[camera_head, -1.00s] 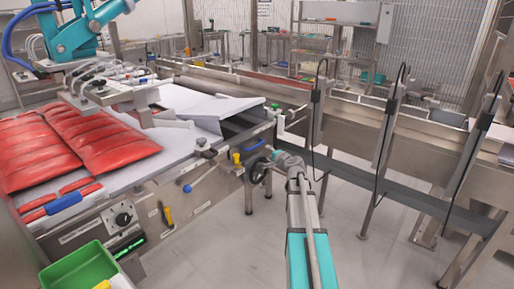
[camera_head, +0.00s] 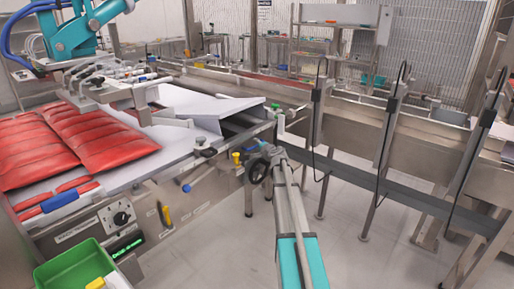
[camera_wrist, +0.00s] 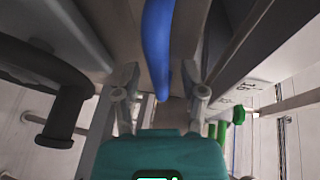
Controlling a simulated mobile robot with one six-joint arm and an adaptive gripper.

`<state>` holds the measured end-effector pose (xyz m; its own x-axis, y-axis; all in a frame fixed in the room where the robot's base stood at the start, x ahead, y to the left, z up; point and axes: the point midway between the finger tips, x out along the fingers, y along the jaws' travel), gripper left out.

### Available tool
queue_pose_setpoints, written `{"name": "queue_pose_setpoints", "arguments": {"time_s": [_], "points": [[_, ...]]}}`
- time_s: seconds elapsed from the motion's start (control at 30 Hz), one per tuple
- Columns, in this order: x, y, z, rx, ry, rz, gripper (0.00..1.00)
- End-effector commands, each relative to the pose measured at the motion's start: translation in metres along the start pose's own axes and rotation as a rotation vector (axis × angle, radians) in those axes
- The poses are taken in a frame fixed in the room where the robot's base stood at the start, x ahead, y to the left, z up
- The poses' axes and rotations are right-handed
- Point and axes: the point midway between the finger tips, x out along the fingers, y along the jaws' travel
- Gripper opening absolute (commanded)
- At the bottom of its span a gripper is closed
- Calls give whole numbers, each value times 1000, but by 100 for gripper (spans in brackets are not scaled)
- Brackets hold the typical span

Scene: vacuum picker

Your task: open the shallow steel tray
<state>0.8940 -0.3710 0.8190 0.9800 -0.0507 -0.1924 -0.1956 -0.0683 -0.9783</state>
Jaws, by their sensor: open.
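My gripper (camera_head: 262,158) is beside the right end of the steel machine, and the machine edge partly hides it. In the wrist view my gripper (camera_wrist: 165,88) is open, with its two fingers apart. A smooth blue bar (camera_wrist: 158,45) runs down the middle of that view, between the fingers; I see no finger touching it. I cannot tell for sure which steel surface is the shallow steel tray, or whether the blue bar belongs to it.
A black handwheel (camera_head: 257,171) is close to my gripper, and a dark handle (camera_wrist: 65,115) shows at left in the wrist view. Red packs (camera_head: 105,145) lie on the machine. A green bin (camera_head: 75,268) is at lower left.

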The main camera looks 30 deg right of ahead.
Motion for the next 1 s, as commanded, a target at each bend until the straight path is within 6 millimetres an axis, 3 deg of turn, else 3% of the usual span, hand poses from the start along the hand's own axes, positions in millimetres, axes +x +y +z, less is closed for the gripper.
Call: {"name": "queue_pose_setpoints", "arguments": {"time_s": [0.27, 0.57, 1.0], "points": [[0, 0, 0, 0, 0, 0, 54], [0, 0, 0, 0, 0, 0, 0], [-1, 0, 0, 0, -1, 0, 0]]}}
